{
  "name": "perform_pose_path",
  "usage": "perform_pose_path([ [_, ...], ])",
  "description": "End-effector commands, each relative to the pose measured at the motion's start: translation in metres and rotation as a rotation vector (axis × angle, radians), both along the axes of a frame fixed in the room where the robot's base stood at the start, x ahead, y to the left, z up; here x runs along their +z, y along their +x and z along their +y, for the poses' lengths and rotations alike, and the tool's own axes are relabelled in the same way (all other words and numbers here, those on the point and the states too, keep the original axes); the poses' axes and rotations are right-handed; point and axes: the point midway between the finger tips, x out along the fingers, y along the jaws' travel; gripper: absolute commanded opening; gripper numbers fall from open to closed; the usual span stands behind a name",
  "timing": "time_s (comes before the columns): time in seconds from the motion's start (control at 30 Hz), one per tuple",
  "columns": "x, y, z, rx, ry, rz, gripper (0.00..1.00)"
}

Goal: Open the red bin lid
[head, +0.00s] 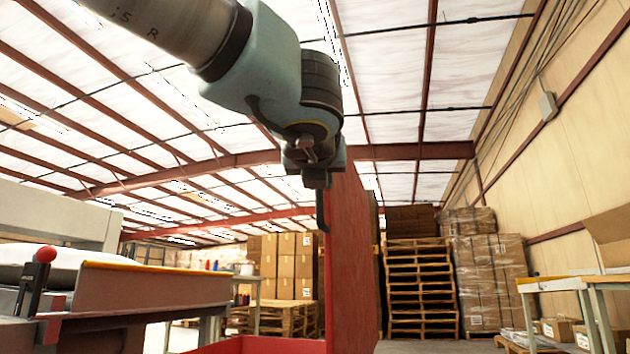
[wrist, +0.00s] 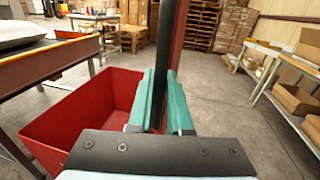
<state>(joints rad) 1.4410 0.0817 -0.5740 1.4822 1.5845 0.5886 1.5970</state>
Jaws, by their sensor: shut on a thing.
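The red bin (wrist: 75,115) stands open, and its empty-looking inside shows in the wrist view. Its rim (head: 260,345) shows low in the head view. The red lid (head: 352,250) stands about upright in the head view. In the wrist view the lid (wrist: 179,45) is nearly edge-on behind a black handle bar (wrist: 167,45). My gripper (wrist: 160,105) is shut on the handle bar, which lies between its teal fingers. In the head view my gripper (head: 320,195) is at the lid's upper left edge, and its fingertips are hard to make out.
A workbench (head: 150,290) with a yellow edge stands left of the bin, close to it. Stacked pallets (head: 420,290) and wrapped cartons (head: 490,265) stand behind. A table (wrist: 285,80) stands at right. The floor (wrist: 225,105) between the bin and that table is clear.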

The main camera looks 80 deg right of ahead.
Motion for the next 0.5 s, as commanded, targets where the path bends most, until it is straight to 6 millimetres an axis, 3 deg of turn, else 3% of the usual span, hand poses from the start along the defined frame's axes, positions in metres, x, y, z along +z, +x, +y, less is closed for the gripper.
perform_pose_path([
  [0.1, -0.0015, 0.0007, -0.0009, 0.001, 0.003, 0.000, 0.00],
  [0.13, -0.0016, 0.0007, -0.0009, 0.001, 0.003, 0.000, 0.19],
  [0.37, -0.0014, 0.0008, -0.0007, 0.001, 0.003, 0.001, 0.45],
  [0.5, -0.0012, 0.0007, -0.0006, 0.000, 0.002, 0.001, 0.47],
])
